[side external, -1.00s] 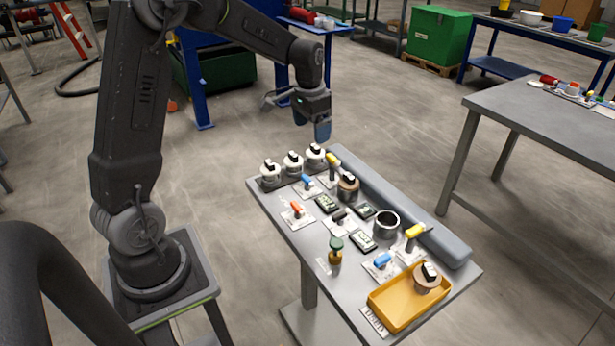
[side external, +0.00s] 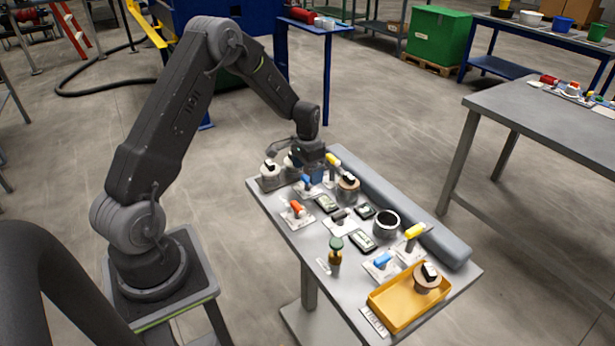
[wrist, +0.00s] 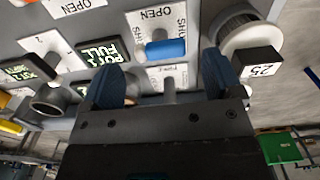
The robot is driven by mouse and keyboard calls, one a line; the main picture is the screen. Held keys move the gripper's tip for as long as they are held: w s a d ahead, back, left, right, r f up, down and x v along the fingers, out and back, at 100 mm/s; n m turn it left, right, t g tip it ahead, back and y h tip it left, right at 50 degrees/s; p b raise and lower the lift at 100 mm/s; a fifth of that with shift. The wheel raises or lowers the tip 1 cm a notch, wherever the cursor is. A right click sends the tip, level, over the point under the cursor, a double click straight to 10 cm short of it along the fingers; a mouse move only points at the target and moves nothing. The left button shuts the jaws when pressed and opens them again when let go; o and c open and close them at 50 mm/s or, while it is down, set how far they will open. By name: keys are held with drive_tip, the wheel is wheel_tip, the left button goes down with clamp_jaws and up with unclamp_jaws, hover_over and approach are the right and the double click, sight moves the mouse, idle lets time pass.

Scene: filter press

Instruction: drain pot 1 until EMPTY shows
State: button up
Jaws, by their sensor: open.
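My gripper (side external: 314,176) is open and low over the back-left part of the bench. In the wrist view its blue fingers (wrist: 160,88) stand either side of a grey post (wrist: 169,90) on a small white plate, apparently the near yellow-handled valve (side external: 332,159); contact cannot be told. A blue lever (wrist: 166,49) lies just beyond the fingertips on a plate marked OPEN and SHUT. A display beside it (wrist: 97,53) reads FULL; its pot number is hard to read. A second display (wrist: 28,70) also reads FULL.
A round holder (wrist: 258,58) marked 25 stands close right of the fingers.

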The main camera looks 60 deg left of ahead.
sight(308, 184)
drive_tip(key=shift+f, duration=1.4)
drive_tip(key=shift+c, duration=0.2)
drive_tip(key=c, duration=0.9)
